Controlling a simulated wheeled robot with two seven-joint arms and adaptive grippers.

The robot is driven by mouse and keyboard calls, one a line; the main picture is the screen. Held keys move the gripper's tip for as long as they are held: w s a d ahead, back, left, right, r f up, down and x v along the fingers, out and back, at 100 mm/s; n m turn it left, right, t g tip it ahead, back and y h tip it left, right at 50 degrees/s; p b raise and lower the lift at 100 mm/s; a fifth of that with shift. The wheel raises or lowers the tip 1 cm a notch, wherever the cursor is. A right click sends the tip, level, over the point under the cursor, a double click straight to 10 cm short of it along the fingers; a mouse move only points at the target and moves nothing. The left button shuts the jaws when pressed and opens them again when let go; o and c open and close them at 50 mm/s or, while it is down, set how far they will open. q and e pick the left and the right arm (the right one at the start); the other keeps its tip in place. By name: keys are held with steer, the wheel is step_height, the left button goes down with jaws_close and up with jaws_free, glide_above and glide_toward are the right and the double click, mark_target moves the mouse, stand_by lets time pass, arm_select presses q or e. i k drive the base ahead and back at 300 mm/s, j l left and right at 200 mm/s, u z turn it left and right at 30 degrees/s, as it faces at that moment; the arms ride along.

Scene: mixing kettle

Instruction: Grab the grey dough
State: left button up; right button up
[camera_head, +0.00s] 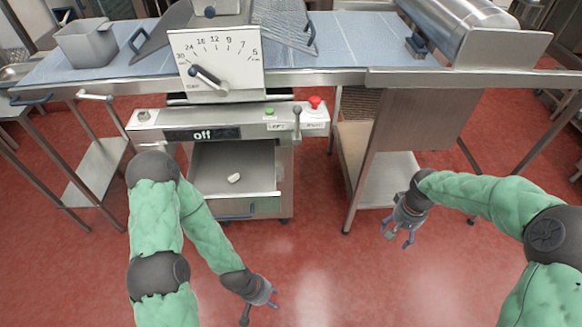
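A small pale grey lump, which looks like the dough (234,178), lies in the open metal drawer (250,207) under the machine's control panel. My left gripper (262,308) is low in front of the drawer, below and to the right of the lump in the picture. It is apart from the lump, and its fingers are spread with nothing between them. My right gripper (397,236) hangs over the floor to the right of the drawer. Its fingers are also spread and empty.
The control panel (230,123) above the drawer reads "off" and has a lever, a green button and a red knob. A worktable (345,48) with a roller machine (470,30) and a metal bin (86,43) stands behind. The red floor in front is clear.

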mark_target(233, 179)
steer(key=i+j+z, duration=0.1)
steer(key=j+z, duration=0.35)
steer(key=j+u, duration=0.15)
steer(key=u, duration=0.3)
steer(key=i+j+u, duration=0.15)
steer(key=u, duration=0.3)
steer(key=i+j+u, duration=0.1)
steer(key=u, duration=0.35)
steer(key=i+u, duration=0.15)
steer(key=u, duration=0.3)
